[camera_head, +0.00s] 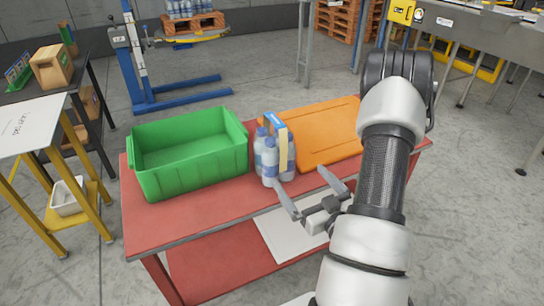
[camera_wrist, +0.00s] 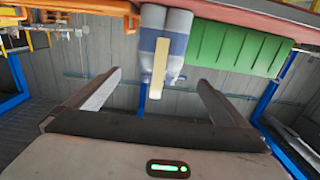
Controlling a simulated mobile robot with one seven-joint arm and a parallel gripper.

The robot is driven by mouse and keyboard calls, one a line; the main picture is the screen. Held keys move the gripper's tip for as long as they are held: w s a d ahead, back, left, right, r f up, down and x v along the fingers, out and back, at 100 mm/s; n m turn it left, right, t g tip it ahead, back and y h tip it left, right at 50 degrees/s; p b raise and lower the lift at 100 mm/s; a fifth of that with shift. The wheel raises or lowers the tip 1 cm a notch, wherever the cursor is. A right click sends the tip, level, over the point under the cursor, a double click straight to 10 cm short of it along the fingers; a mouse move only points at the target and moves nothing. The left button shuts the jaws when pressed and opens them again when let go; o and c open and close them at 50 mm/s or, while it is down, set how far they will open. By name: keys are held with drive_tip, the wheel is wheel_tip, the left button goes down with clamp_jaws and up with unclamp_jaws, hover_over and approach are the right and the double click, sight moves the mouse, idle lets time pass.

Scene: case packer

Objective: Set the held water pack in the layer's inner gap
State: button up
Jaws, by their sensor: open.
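The water pack (camera_head: 271,168) is a small group of clear bottles with blue bands and a blue-and-cream carrier. It stands upright on the red table, beside the green crate. My gripper (camera_head: 304,182) is open, its two fingers apart and pointing toward the pack from the front right. In the wrist view, which looks upside down, the pack (camera_wrist: 177,44) lies beyond and between the open fingertips (camera_wrist: 159,80), with no visible grip on it. Other bottle packs (camera_head: 188,8) stand on a pallet at the back; no inner gap can be made out there.
The green crate (camera_head: 168,178) looks empty at the table's left. An orange panel (camera_head: 335,146) lies right of the pack on the red table (camera_head: 190,215). A blue lift (camera_head: 140,65) stands behind. A dark shelf and a yellow-legged stand (camera_head: 95,215) are left.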

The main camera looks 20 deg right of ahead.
sight(283, 157)
drive_tip(key=w+b, duration=0.2)
drive_tip(key=w, duration=0.1)
drive_tip(key=w+b, duration=0.3)
drive_tip(key=w, duration=0.1)
drive_tip(key=w+b, duration=0.2)
drive_tip(key=w, duration=0.2)
drive_tip(key=shift+w+a+b, duration=0.15)
drive_tip(key=shift+a+b, duration=0.1)
drive_tip(key=shift+b, duration=0.1)
drive_tip(key=shift+w+f+b, duration=0.1)
drive_tip(key=shift+w+b, duration=0.25)
drive_tip(key=shift+w, duration=2.55)
drive_tip(key=c, duration=1.6)
drive_tip(key=shift+c, duration=1.2)
drive_tip(key=shift+r, duration=0.25)
wheel_tip(283, 157, up, 18)
drive_tip(key=p, duration=0.4)
drive_tip(key=shift+p, duration=0.4)
drive_tip(key=shift+s, duration=0.1)
